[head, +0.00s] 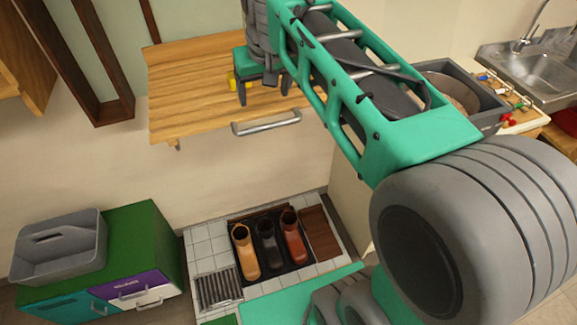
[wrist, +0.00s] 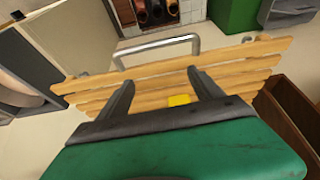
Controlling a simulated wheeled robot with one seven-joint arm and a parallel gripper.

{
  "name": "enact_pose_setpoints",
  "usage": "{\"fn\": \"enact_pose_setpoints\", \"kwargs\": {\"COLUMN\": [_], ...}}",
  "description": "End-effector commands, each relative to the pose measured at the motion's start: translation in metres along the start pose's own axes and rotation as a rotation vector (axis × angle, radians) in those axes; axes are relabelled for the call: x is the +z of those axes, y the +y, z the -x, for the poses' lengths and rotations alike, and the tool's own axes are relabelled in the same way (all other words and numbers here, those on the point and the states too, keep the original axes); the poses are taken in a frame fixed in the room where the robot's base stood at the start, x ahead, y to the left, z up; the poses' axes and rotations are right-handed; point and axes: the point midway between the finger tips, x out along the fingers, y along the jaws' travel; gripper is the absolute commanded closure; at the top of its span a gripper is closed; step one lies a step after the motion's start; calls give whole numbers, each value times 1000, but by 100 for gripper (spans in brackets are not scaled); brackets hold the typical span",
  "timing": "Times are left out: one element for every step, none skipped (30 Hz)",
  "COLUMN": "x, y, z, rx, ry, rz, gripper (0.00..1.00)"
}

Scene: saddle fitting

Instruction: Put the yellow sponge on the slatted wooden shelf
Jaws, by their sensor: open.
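The slatted wooden shelf (head: 190,105) is fixed to the wall in the head view, with a metal bar along its front. It also fills the middle of the wrist view (wrist: 240,62). The small yellow sponge (wrist: 179,100) appears to lie on the slats, seen between my fingers and closer to the right one. In the head view the sponge (head: 231,80) is partly hidden behind my gripper (head: 264,92). My gripper, also in the wrist view (wrist: 160,78), is open, its two dark fingers apart over the shelf. I cannot tell whether a finger touches the sponge.
A dark wooden frame (head: 115,108) is on the wall left of the shelf. A grey basin (head: 490,100) and a metal sink (head: 540,75) are at right. Below are a green cabinet (head: 150,240) with a grey caddy (head: 60,255), and a tiled patch with boots (head: 267,245).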

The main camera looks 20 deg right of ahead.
Motion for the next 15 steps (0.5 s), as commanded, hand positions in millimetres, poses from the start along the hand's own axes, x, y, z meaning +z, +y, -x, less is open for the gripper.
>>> {"fn": "enact_pose_setpoints", "kwargs": {"x": [34,55,81,100,117,138,152,164,175,182,187,191,192,192,192], "y": [4,5,6,6,7,7,6,6,6,6,6,6,6,6,6], "z": [-6,-12,-21,-27,-34,-42,-48,-53,-59,-62,-64,-66,-67,-67,-67], "rx": [1,0,-2,-3,-5,-8,-9,-11,-12,-13,-14,-15,-16,-16,-16], "ry": [-5,-8,-13,-14,-16,-20,-22,-24,-26,-28,-30,-30,-30,-31,-31], "rz": [-1,1,2,2,2,3,3,3,3,3,3,4,4,4,4], "gripper": [24,24,24,24,24,24,24,24,24,24,24,24,24,24,24]}}
